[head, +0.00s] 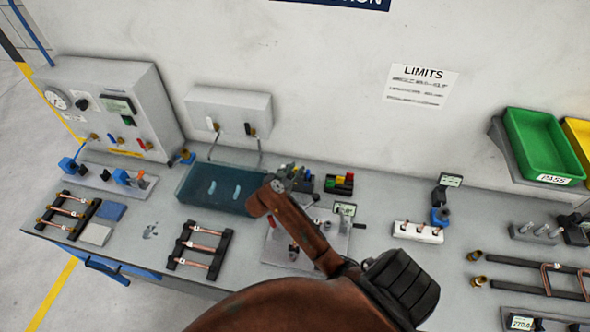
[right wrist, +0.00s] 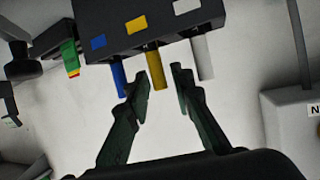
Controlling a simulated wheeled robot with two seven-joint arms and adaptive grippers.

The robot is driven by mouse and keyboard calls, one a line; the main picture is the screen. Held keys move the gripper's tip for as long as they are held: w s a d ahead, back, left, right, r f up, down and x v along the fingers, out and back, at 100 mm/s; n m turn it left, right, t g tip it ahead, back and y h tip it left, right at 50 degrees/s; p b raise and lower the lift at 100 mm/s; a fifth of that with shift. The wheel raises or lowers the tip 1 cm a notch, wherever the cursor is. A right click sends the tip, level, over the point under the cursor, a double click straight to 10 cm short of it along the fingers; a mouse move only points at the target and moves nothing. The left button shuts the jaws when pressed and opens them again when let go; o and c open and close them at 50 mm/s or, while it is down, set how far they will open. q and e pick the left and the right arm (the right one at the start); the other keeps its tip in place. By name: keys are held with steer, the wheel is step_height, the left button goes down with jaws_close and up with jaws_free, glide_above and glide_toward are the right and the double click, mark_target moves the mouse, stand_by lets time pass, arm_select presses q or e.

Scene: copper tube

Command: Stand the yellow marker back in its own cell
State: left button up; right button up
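In the right wrist view a dark holder block (right wrist: 150,22) carries blue, yellow and white labels. A blue marker (right wrist: 118,76), the yellow marker (right wrist: 155,66) and a white marker (right wrist: 203,57) stick out of it. The yellow marker is in line with the yellow label and looks seated in the block. My right gripper (right wrist: 160,82) is open, with one finger on each side of the yellow marker's free end; small gaps show. In the head view my right gripper (head: 291,178) is at the back of the bench and hides most of the holder. My left gripper is not in view.
A black block with coloured pieces (head: 340,184) stands right of my gripper. A blue tray (head: 205,190) lies to the left. A rack with copper tubes (head: 200,246), a white block (head: 418,232) and a green bin (head: 540,145) are around. The wall is close behind.

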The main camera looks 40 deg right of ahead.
steer(key=shift+o, duration=0.4)
steer(key=shift+a+r, duration=0.1)
steer(key=shift+r, duration=0.1)
arm_select(q)
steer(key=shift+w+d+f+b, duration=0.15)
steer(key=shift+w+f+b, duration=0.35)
steer(key=shift+b, duration=0.05)
arm_select(e)
steer(key=v, duration=1.2)
steer(key=shift+w, duration=0.1)
